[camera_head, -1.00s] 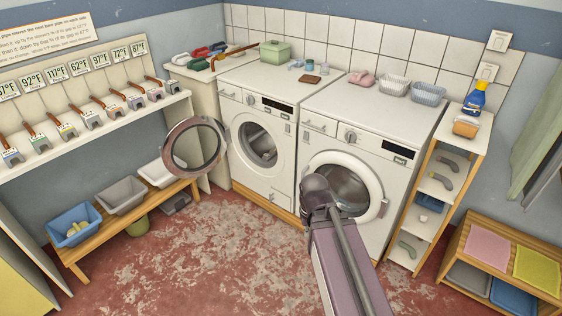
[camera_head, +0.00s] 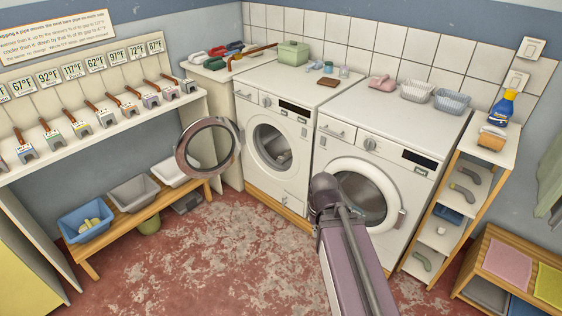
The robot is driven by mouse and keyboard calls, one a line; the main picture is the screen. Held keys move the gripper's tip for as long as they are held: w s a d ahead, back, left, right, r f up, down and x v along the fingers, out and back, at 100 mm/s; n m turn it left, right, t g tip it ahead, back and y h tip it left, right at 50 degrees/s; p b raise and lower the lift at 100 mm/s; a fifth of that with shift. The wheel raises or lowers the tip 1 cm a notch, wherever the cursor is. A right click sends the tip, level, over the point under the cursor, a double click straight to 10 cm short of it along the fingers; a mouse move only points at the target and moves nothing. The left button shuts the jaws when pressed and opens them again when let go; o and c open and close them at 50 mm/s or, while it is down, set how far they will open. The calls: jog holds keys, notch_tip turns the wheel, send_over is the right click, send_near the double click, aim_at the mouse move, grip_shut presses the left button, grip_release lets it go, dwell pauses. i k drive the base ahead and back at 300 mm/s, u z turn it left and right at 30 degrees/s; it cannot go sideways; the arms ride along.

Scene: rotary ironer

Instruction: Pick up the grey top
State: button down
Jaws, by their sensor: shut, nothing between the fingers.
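I cannot single out the grey top for certain. A greyish bundle (camera_head: 281,155) shows inside the drum of the left washing machine (camera_head: 262,178), whose round door (camera_head: 208,148) stands open to the left. At the right edge, a pale green cloth (camera_head: 551,180) hangs on the wall, with a bit of grey cloth (camera_head: 556,214) beside it, cut off by the frame. My arm rises from the bottom centre in front of the right washing machine (camera_head: 398,180). My gripper does not show; only an arm link and its dark rounded joint are seen.
A low wooden bench (camera_head: 86,262) with blue, grey and white tubs stands at left, below a shelf of pipe pieces (camera_head: 110,125). A narrow shelf unit (camera_head: 455,205) and a low wooden rack (camera_head: 493,239) are at right. The worn red floor (camera_head: 225,255) in front is clear.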

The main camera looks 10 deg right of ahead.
aim_at(286, 162)
jog(key=i, duration=0.8)
jog(key=z, duration=0.1)
jog(key=k, duration=0.65)
jog(key=u, duration=0.45)
jog(key=i, duration=2.3)
jog(key=z, duration=0.7)
